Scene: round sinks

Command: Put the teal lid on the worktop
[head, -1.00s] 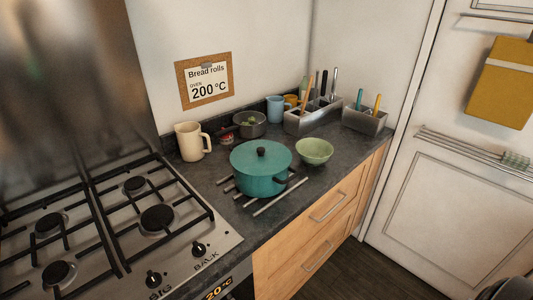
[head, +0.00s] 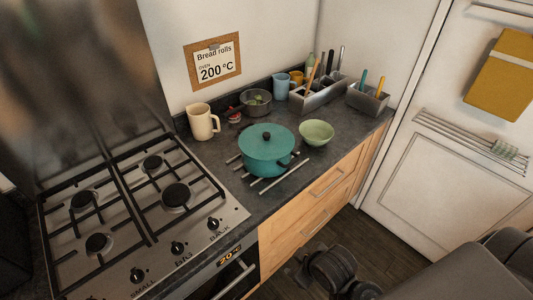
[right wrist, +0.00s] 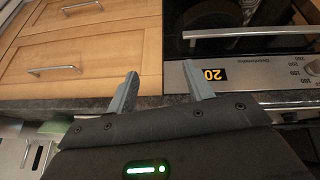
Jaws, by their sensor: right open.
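The pot stands on a rack of metal bars (head: 283,178) on the dark worktop (head: 262,201). My right gripper is open and empty in the right wrist view (right wrist: 160,76), with its two grey fingers apart. It is in front of the drawers and the oven front, away from the lid. In the head view my right arm shows at the lower right, in front of the worktop edge. My left gripper is out of view.
The gas hob (head: 140,215) lies left of the pot. A cream mug (head: 201,123), a grey pan (head: 256,102), a green bowl (head: 316,132) and metal utensil holders (head: 318,95) stand around it. Bare worktop shows in front of the mug and right of the bowl.

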